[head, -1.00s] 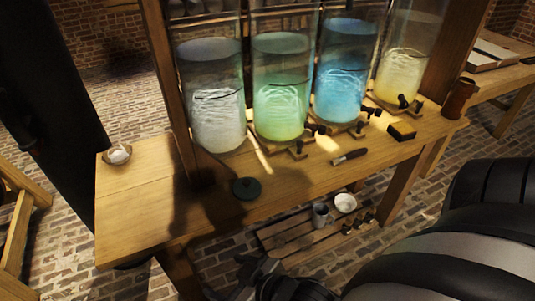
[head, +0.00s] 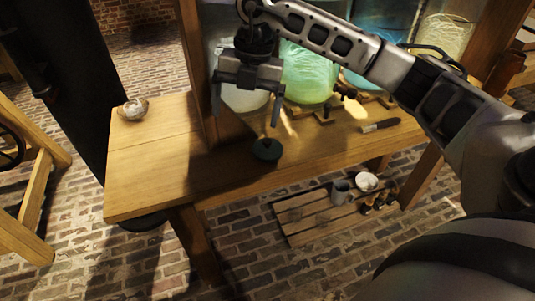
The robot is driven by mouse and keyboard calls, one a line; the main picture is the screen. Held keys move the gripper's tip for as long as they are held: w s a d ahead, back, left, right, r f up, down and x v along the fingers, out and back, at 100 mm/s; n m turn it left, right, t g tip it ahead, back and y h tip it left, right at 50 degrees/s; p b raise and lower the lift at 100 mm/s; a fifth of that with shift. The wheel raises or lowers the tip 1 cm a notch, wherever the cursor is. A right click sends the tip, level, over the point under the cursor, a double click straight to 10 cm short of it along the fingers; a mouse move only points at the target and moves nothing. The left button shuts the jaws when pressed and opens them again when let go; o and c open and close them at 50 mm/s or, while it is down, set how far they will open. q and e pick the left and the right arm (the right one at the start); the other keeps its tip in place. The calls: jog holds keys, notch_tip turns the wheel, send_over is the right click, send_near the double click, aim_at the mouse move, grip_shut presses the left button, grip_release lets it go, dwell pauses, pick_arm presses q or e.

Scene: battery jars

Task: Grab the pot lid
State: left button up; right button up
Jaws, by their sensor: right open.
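The pot lid (head: 267,150) is a small, dark green disc with a knob on top. It lies on the wooden table (head: 150,175), near the front edge and in front of the jars. My right gripper (head: 246,118) hangs above the table, fingers pointing down. It is open and empty, with its fingers spread apart. In the picture its right fingertip is just above the lid, and its left fingertip is up and to the left of it. It does not appear to touch the lid. My left gripper is not in view.
Glass jars with white, green (head: 308,75), blue and yellow liquid stand behind the lid, partly hidden by my right arm. A wooden post (head: 200,70) rises left of the gripper. A small bowl (head: 133,108) is at far left. A brush (head: 380,125) lies to the right.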

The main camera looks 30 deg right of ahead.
jog(key=d+r+m+h, duration=0.1)
jog(key=d+m+h, duration=0.1)
jog(key=d, duration=0.4)
jog(key=b, duration=0.1)
send_near(267, 142)
notch_tip(267, 142, down, 5)
jog(key=shift+f, duration=0.15)
jog(key=shift+a+f, duration=0.15)
jog(key=shift+f, duration=2.65)
jog(key=shift+s, duration=0.1)
jog(key=c, duration=1.1)
jog(key=shift+r, duration=0.1)
jog(key=shift+c, duration=0.2)
